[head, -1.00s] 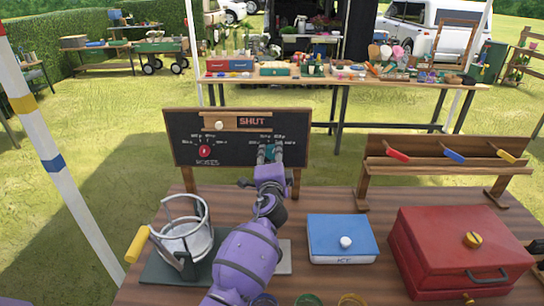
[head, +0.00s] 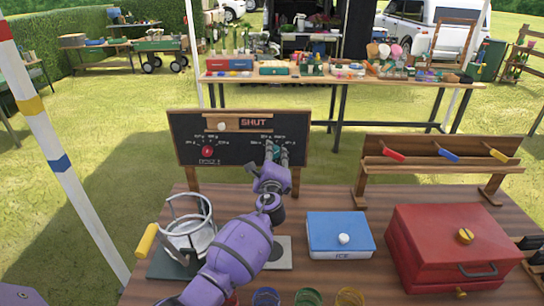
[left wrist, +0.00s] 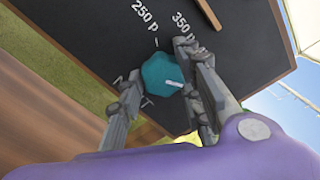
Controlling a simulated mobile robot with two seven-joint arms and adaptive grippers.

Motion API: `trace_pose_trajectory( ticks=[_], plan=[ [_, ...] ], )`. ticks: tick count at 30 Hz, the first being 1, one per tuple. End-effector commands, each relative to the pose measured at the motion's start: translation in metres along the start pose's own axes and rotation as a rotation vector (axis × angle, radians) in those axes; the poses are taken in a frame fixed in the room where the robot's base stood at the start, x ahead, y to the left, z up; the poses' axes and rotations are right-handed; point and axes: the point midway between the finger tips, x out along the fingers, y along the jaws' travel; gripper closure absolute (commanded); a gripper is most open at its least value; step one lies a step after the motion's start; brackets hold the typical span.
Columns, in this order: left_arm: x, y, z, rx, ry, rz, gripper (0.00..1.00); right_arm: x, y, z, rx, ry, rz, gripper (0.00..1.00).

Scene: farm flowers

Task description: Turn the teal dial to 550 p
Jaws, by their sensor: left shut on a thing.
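The teal dial (head: 277,145) is on the right part of a black board (head: 237,152) in a wooden frame. My left gripper (head: 277,152) is shut on it, one finger on each side. In the left wrist view the dial (left wrist: 160,74) sits between the fingertips of the left gripper (left wrist: 158,78). Its white pointer (left wrist: 174,85) points toward the right finger, away from the 250 p label (left wrist: 145,17) and past the 350 p label (left wrist: 183,27). The fingers hide the other labels, so I cannot read the exact setting. My right gripper is not in view.
A red knob (head: 207,151) is on the board's left, below a wooden slider marked SHUT (head: 235,123). A wire-frame device with a yellow handle (head: 146,240), a blue box (head: 339,236), a red chest (head: 450,250) and a wooden rack with coloured levers (head: 430,171) stand on the table.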

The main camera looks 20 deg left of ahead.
Motion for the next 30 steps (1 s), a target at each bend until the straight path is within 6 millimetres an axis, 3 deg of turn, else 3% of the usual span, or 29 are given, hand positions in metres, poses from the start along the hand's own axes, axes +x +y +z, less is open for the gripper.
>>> trace_pose_trajectory(
  ticks=[1,17,18,20,30],
  plan=[
    [-0.002,0.011,-0.004,0.012,0.006,0.016,0.93,0.000,0.000,0.002,-0.001,-0.003,0.000,0.60],
    [-0.002,0.013,-0.004,0.035,0.005,0.018,0.93,0.001,0.001,-0.002,-0.008,0.002,-0.002,0.60],
    [-0.002,0.013,-0.004,0.035,0.005,0.018,0.62,0.002,0.001,-0.003,-0.009,0.004,-0.003,0.60],
    [-0.002,0.013,-0.004,0.035,0.005,0.017,0.54,0.002,0.000,-0.004,-0.009,0.006,-0.003,0.60],
    [-0.001,0.006,-0.003,0.031,0.004,0.008,0.53,0.004,-0.002,-0.009,-0.002,0.014,-0.004,0.60]
  ],
)
